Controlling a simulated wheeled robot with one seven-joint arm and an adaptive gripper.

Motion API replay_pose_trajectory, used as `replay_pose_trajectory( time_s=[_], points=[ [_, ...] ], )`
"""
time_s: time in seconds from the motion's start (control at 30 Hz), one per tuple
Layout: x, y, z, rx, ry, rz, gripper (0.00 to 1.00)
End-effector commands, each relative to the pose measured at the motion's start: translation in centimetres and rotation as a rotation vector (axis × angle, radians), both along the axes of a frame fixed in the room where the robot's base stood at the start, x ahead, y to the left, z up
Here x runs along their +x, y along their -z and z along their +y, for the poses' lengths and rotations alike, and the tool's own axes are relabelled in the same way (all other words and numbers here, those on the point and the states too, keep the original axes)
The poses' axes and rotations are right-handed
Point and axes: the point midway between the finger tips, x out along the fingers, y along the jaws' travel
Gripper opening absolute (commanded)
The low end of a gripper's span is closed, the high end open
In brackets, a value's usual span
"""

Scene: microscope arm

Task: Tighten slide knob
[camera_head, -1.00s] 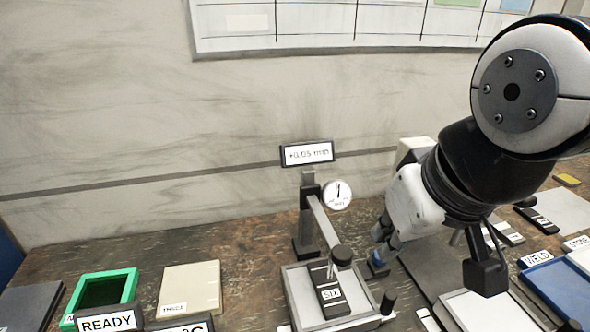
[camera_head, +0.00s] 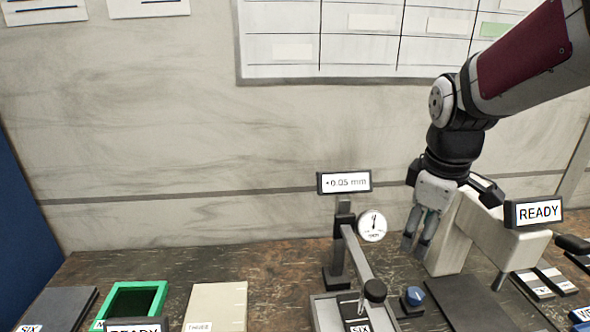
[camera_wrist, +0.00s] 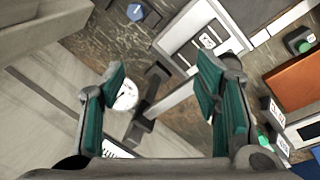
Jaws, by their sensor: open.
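A round blue knob (camera_head: 413,297) stands on the table right of the gauge stand; it shows at the top of the wrist view (camera_wrist: 137,12). A black knob (camera_head: 375,290) is on the stand's arm, above the tray holding the slide marked SIX (camera_head: 357,326). I cannot tell which is the slide knob. The stand carries a round dial (camera_head: 372,225) and a display (camera_head: 344,182) reading +0.05 mm. My gripper (camera_head: 415,246) is open and empty, fingers pointing down, above and apart from the blue knob. In the wrist view, the dial (camera_wrist: 126,96) shows between my fingers (camera_wrist: 164,68).
A white block-like device (camera_head: 455,245) with a READY sign (camera_head: 540,213) stands close right of my gripper. A green-rimmed box (camera_head: 160,291) and a beige block (camera_head: 216,306) are at left.

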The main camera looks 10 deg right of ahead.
Motion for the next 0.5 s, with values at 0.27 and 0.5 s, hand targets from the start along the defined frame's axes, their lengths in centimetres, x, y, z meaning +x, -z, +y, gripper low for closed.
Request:
replay_pose_trajectory(
  time_s=[0.27, 0.5],
  points=[
    [4.5, 5.9, -4.8, 0.0, -0.28, 0.125, 0.57],
    [6.7, 10.8, -8.2, 0.028, -0.486, 0.183, 0.57]
  ],
)
